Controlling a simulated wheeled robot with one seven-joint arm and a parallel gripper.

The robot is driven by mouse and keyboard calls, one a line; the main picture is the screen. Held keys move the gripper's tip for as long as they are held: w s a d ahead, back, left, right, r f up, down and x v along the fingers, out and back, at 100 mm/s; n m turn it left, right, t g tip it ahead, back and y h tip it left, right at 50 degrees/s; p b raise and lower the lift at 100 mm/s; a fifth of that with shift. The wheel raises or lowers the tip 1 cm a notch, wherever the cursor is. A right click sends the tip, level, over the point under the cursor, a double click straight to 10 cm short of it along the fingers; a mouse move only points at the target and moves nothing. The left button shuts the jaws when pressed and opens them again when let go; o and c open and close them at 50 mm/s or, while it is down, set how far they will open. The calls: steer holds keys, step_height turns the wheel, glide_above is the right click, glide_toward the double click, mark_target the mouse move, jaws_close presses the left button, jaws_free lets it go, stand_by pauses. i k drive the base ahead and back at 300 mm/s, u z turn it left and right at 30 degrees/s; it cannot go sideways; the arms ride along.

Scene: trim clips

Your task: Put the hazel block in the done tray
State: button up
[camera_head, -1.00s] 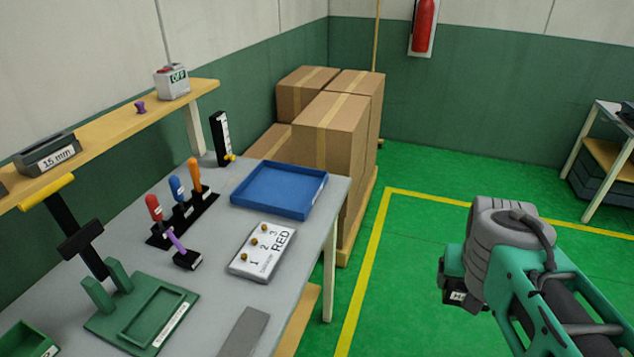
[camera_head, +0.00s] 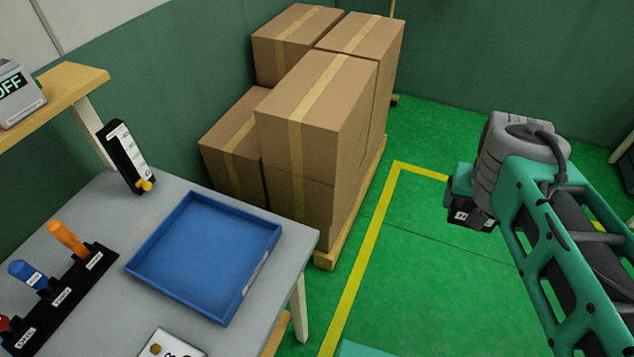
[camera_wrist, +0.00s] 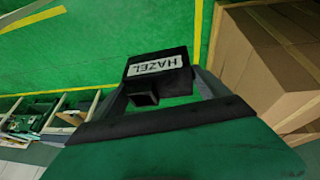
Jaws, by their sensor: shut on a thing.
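The hazel block (camera_wrist: 158,66) is black with a white label reading HAZEL. In the wrist view it sits between the fingers of my gripper (camera_wrist: 160,88), which is shut on it. In the head view the block (camera_head: 468,217) shows small and dark below my wrist, held over the green floor to the right of the bench. A blue tray (camera_head: 258,270) lies empty on the far right part of the grey bench top. Its front label is too small to read. My gripper is well to the right of this tray, apart from it.
A black rack with coloured-handled tools (camera_head: 65,297) stands left of the blue tray. A black gauge (camera_head: 124,157) stands behind it. A labelled plate (camera_head: 166,345) is in front. Stacked cartons (camera_head: 312,130) stand on a pallet beyond the bench. The floor beside the bench is clear.

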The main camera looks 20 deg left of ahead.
mark_target(206, 252)
steer(key=i, duration=1.65)
steer(key=u, duration=5.5)
steer(key=i, duration=0.5)
steer(key=u, duration=0.05)
